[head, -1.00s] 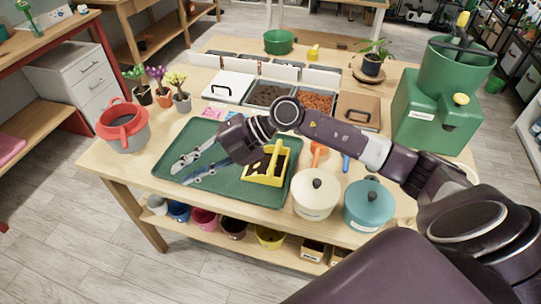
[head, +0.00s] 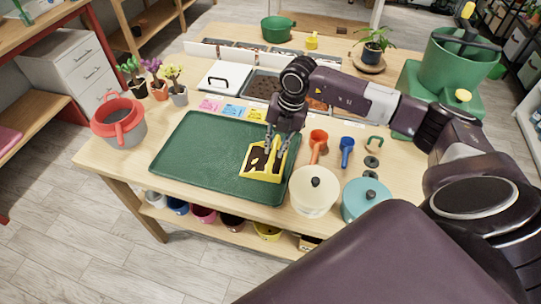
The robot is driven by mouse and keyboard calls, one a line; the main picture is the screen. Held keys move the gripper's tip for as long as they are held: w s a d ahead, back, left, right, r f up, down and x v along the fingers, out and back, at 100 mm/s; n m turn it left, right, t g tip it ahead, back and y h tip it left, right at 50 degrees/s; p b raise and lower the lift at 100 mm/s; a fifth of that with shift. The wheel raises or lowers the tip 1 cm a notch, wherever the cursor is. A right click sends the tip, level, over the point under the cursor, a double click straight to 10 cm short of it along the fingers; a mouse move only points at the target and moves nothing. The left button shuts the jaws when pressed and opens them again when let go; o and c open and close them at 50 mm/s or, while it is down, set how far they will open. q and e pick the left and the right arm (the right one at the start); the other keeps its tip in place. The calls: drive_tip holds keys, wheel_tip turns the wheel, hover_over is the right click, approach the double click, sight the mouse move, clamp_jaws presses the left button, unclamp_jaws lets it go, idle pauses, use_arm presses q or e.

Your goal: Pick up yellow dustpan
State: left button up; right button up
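The yellow dustpan (head: 264,177) lies on the right part of the dark green tray (head: 190,150). Its inside looks dark, with some yellow showing. My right gripper (head: 275,147) points down at the back edge of the dustpan, its two fingers apart on either side of the upper part. The fingers hide some of that edge, and I cannot tell whether they touch it. My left gripper is not in view.
A cream lidded pot (head: 314,196) and a teal lidded pot (head: 366,203) stand close to the right of the tray. An orange scoop (head: 318,140) and a blue tool (head: 346,150) lie behind them. The tray's left side is clear.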

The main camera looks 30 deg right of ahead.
drive_tip(key=shift+w+a+f, duration=0.15)
drive_tip(key=shift+f, duration=0.65)
drive_tip(key=shift+c, duration=0.4)
clamp_jaws()
drive_tip(key=shift+w+r, duration=0.1)
drive_tip(key=shift+r, duration=0.4)
wheel_tip(320, 180, up, 19)
drive_tip(key=b, duration=0.3)
drive_tip(key=shift+b, duration=0.3)
drive_tip(key=shift+c, duration=1.9)
unclamp_jaws()
